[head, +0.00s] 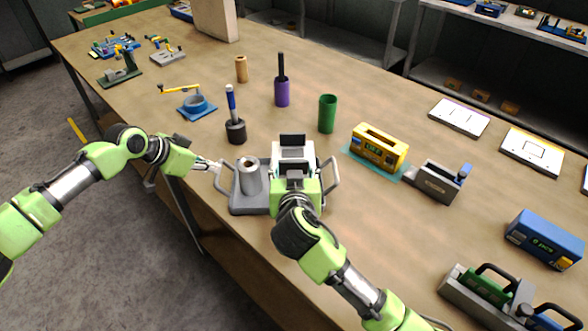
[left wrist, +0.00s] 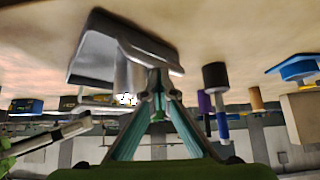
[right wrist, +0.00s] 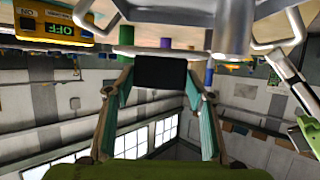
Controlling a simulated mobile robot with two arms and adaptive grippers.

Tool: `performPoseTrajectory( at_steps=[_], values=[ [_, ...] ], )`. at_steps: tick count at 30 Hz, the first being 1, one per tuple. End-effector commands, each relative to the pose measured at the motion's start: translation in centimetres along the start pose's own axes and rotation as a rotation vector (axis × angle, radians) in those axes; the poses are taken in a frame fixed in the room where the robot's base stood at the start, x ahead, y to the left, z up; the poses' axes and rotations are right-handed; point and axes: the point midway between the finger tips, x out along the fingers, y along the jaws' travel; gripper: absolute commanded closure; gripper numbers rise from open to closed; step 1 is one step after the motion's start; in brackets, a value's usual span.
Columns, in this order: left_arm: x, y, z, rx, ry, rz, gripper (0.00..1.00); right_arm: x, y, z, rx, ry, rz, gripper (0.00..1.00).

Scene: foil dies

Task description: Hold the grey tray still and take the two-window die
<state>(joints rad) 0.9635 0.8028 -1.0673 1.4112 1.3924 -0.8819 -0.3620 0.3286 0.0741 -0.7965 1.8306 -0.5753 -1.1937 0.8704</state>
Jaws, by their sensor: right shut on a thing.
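The grey tray (head: 243,209) lies at the near table edge, with a looped handle at each end and an upright grey hollow cylinder (head: 249,178) on its left part. My left gripper (head: 214,165) is at the left handle; its fingertips (left wrist: 157,84) nearly meet around the bar. My right gripper (head: 294,172) is over the tray's right part, shut on a pale block with a black upper part (head: 292,141), which seems to be the die. The black part shows between the fingers in the right wrist view (right wrist: 160,71). Its windows are hidden, and I cannot tell whether it touches the tray.
A blue-handled tool in a dark holder (head: 235,128), a green cup (head: 327,113) and a purple cylinder (head: 282,92) stand behind the tray. A yellow block (head: 379,149) and a grey die (head: 437,182) are to the right.

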Motion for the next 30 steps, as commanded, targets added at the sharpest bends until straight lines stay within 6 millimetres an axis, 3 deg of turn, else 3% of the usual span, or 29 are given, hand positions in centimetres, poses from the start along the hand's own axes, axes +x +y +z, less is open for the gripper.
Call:
performPoseTrajectory(
  at_steps=[3,21,30],
  values=[
    [-0.9,0.1,-0.5,-0.001,-0.008,0.002,1.00,-0.5,0.0,-1.4,0.001,0.005,-0.001,0.84],
    [-4.8,0.0,-4.0,0.000,0.004,-0.001,1.00,-2.1,0.0,-5.3,0.001,0.005,-0.001,0.84],
    [-5.0,0.0,-4.3,0.000,0.004,-0.001,1.00,-2.2,0.0,-5.6,0.001,0.005,-0.001,0.84]
  ],
)
